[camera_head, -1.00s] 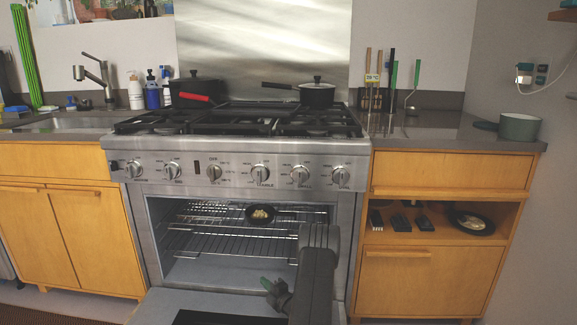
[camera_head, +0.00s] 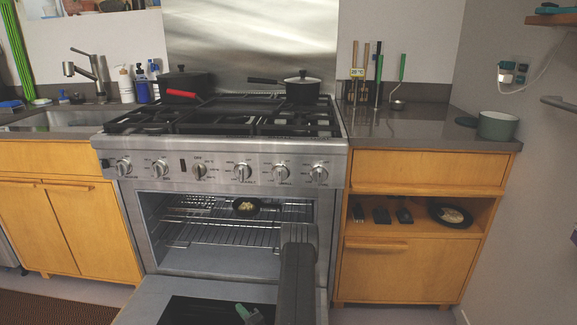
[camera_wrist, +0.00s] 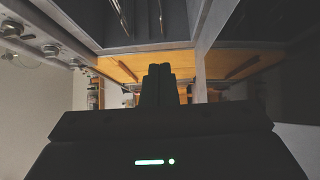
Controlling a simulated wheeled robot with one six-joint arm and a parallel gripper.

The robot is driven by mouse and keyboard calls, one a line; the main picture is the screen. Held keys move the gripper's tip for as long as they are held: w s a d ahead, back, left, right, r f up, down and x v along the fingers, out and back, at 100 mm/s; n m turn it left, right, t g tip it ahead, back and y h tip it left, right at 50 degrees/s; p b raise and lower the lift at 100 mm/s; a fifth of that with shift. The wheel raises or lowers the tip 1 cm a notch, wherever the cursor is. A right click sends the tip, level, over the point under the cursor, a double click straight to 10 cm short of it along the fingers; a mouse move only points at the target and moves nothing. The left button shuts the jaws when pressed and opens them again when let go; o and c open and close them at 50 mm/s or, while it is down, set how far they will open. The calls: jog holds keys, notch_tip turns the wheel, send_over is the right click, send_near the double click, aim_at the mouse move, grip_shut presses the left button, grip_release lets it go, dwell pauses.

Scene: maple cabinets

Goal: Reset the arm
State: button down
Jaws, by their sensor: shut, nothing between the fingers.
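My gripper (camera_wrist: 160,70) shows in the wrist view with its two dark fingers together and nothing between them. In the head view my arm hangs in front of the open oven (camera_head: 215,235), and the gripper end (camera_head: 248,315) is low near the bottom edge, over the lowered oven door (camera_head: 160,290). The gripper end is small and partly cut off there. It appears apart from the racks and the food.
A small dark pan with food (camera_head: 246,207) sits on the upper oven rack (camera_head: 200,203). Pots (camera_head: 301,92) stand on the stovetop (camera_head: 220,120).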

jog(key=s+a+p+v, duration=0.1)
jog(key=a+v, duration=0.1)
jog(key=v, duration=0.8)
jog(key=shift+s+d, duration=0.2)
jog(key=shift+s, duration=0.3)
